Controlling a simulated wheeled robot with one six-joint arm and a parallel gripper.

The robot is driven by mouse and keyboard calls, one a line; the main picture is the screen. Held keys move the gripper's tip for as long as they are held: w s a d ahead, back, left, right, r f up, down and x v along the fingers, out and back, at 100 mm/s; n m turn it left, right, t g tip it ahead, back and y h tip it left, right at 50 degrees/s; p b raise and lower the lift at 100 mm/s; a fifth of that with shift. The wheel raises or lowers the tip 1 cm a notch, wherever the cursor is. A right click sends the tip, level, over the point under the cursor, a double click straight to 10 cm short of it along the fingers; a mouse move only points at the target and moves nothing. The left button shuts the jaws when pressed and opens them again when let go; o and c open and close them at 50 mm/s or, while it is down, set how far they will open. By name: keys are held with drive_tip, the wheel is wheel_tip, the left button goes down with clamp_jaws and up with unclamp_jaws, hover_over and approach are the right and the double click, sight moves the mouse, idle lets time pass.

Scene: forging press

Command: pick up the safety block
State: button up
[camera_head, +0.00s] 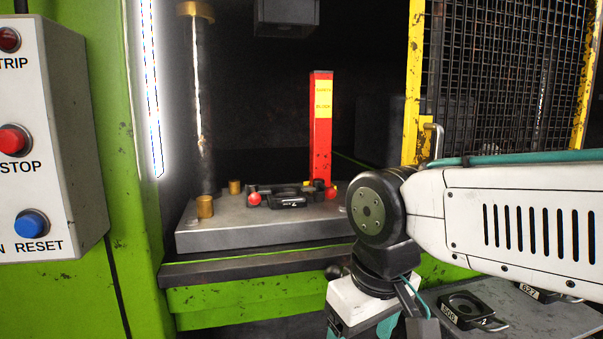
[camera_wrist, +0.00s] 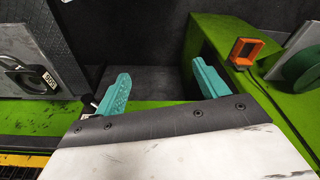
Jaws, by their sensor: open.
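The safety block (camera_head: 321,130) is a tall red upright post with yellow labels, standing at the back of the press bed in the head view. It does not show in the wrist view. Its foot is partly hidden behind a black clamp-like part. My gripper (camera_head: 361,328) is in front of the press, low and to the right, pointing down and well apart from the block. In the wrist view my gripper (camera_wrist: 163,86) shows two teal fingers spread wide with nothing between them.
A grey die plate (camera_head: 240,233) carries brass posts (camera_head: 205,207) and a black part with red knobs (camera_head: 290,197). A yellow mesh guard (camera_head: 412,80) stands right. A button box (camera_head: 55,130) is left. Black tagged parts (camera_head: 465,311) lie on a tray at lower right.

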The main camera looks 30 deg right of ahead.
drive_tip(key=w+r+t, duration=0.3)
drive_tip(key=w+r, duration=0.1)
drive_tip(key=w, duration=0.3)
drive_tip(key=m+t+h, duration=0.3)
drive_tip(key=t+h, duration=0.1)
drive_tip(key=t, duration=0.4)
approach(323, 134)
drive_tip(key=x, duration=0.5)
drive_tip(key=shift+w+a, duration=0.1)
drive_tip(key=shift+a, duration=0.2)
drive_tip(key=shift+w+d+r, duration=0.15)
drive_tip(key=shift+w+d, duration=0.1)
drive_tip(key=shift+w, duration=0.05)
drive_tip(key=x, duration=0.7)
drive_tip(key=shift+d+f, duration=0.25)
drive_tip(key=shift+f, duration=0.15)
